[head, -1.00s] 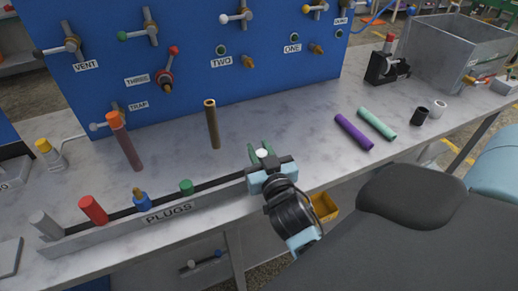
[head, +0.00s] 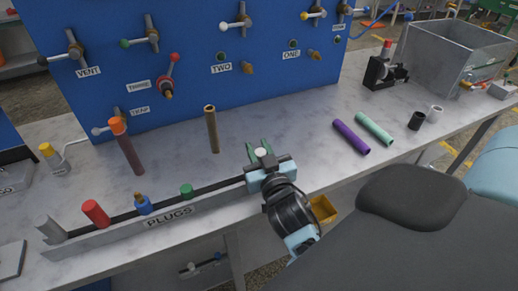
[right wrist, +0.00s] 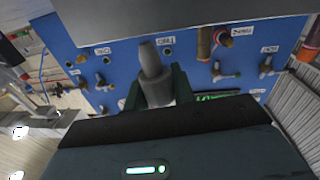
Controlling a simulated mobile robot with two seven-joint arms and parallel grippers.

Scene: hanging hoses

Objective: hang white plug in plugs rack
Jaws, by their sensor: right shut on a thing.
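The white plug (head: 261,153) is between the green fingers of my right gripper (head: 260,148), at the right end of the plugs rack. In the right wrist view the plug (right wrist: 151,62) looks pale grey and points up from between the two fingers (right wrist: 155,90), which are shut on it. The rack (head: 215,203), labelled PLUGS, runs along the table's front edge. It holds a red plug (head: 95,213), a blue plug (head: 143,205) and a green plug (head: 187,191). Whether the white plug touches the rack is hidden by my gripper. My left gripper is not in view.
A brown hose (head: 211,130) and an orange-topped hose (head: 127,148) stand behind the rack. Purple (head: 351,137) and mint (head: 374,128) tubes lie to the right. A blue panel (head: 190,70) with valves stands behind. The marble tabletop (head: 285,110) is clear in the middle.

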